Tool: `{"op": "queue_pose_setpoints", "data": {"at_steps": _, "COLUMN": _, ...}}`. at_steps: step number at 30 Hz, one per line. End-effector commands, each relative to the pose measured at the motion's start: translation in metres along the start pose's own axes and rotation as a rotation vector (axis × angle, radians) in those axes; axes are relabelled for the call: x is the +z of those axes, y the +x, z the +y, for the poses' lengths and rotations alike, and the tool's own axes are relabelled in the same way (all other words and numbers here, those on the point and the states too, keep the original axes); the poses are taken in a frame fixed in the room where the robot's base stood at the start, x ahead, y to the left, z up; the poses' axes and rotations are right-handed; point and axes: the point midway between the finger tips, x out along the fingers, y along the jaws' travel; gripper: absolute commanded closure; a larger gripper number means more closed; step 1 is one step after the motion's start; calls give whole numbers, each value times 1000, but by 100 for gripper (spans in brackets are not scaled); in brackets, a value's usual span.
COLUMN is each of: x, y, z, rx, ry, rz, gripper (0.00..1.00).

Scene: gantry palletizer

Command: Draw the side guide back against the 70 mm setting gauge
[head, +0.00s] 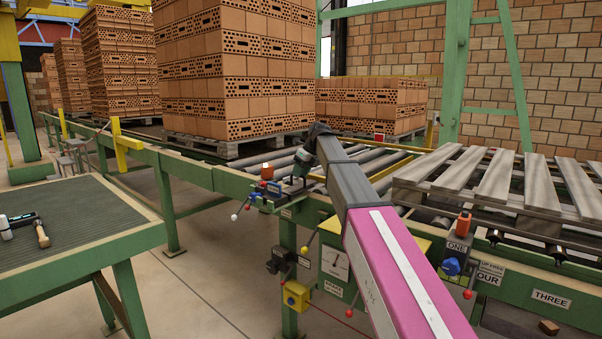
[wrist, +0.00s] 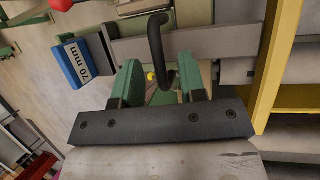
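In the wrist view a black bent handle (wrist: 157,45) stands up from a flat grey bar (wrist: 215,40). The bar runs across to a yellow rail (wrist: 283,55), which looks like the side guide. The blue gauge block (wrist: 74,62), marked 70 mm, lies left of the handle, near the bar's left end; whether they touch is unclear. My gripper (wrist: 163,78) is open, its green fingers on either side of the handle, with gaps showing on both sides. In the head view my gripper (head: 306,160) is over the conveyor's near edge, largely hiding the handle.
Several brick stacks (head: 235,70) stand on pallets behind. Wooden slats (head: 495,178) lie at right. A side table (head: 70,220) with a hammer stands at left.

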Motion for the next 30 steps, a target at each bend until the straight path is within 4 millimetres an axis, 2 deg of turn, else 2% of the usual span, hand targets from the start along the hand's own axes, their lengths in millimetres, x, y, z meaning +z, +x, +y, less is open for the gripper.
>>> {"op": "queue_pose_setpoints", "data": {"at_steps": 3, "x": 0, "y": 0, "z": 0, "rx": 0, "ry": 0, "rz": 0, "gripper": 62}}
{"op": "queue_pose_setpoints", "data": {"at_steps": 5, "x": 0, "y": 0, "z": 0, "rx": 0, "ry": 0, "rz": 0, "gripper": 81}}
{"op": "queue_pose_setpoints", "data": {"at_steps": 6, "x": 0, "y": 0, "z": 0, "rx": 0, "ry": 0, "rz": 0, "gripper": 94}}
{"op": "queue_pose_setpoints", "data": {"at_steps": 7, "x": 0, "y": 0, "z": 0, "rx": 0, "ry": 0, "rz": 0, "gripper": 100}}
{"op": "queue_pose_setpoints", "data": {"at_steps": 12, "x": 0, "y": 0, "z": 2, "rx": 0, "ry": 0, "rz": 0, "gripper": 100}}
{"op": "queue_pose_setpoints", "data": {"at_steps": 18, "x": -3, "y": 4, "z": 23, "rx": 2, "ry": -3, "rz": 0, "gripper": 100}}
{"op": "queue_pose_setpoints", "data": {"at_steps": 25, "x": -2, "y": 4, "z": 24, "rx": 6, "ry": -1, "rz": 0, "gripper": 100}}
{"op": "queue_pose_setpoints", "data": {"at_steps": 27, "x": -2, "y": 4, "z": 24, "rx": 6, "ry": -1, "rz": 1, "gripper": 71}}
{"op": "queue_pose_setpoints", "data": {"at_steps": 28, "x": -2, "y": 4, "z": 24, "rx": 6, "ry": -1, "rz": 1, "gripper": 62}}
{"op": "queue_pose_setpoints", "data": {"at_steps": 30, "x": -2, "y": 4, "z": 24, "rx": 4, "ry": -1, "rz": 1, "gripper": 62}}
